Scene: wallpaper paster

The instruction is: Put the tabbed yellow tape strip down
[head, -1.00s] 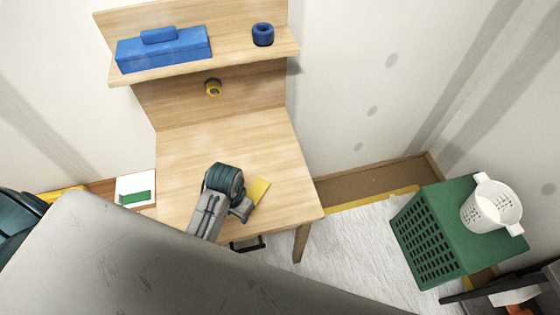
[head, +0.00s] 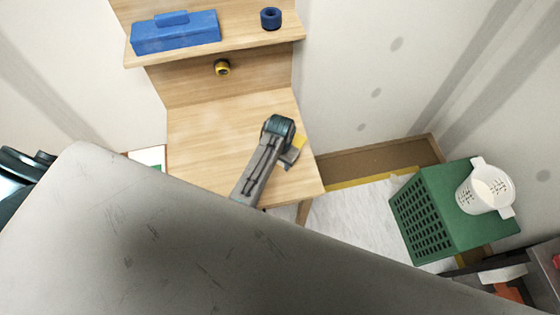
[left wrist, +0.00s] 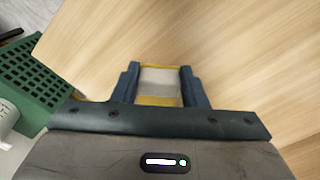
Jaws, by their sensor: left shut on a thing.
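My left gripper (head: 291,156) is over the right side of the wooden desk (head: 205,130), pointing down. It is shut on the tabbed yellow tape strip (head: 299,142), whose yellow end shows beside the gripper. In the left wrist view the strip (left wrist: 159,83) spans between the two dark blue fingers, with a pale middle and yellow bands. Bare desk wood lies beyond it. I cannot tell whether the strip touches the desk. My right gripper is not in view.
A shelf above the desk holds a blue box (head: 175,34) and a blue ring-shaped roll (head: 271,18). A yellow-and-black round item (head: 222,68) is on the back panel. A green crate (head: 440,220) bearing a white perforated container (head: 485,188) stands right. The desktop's left is clear.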

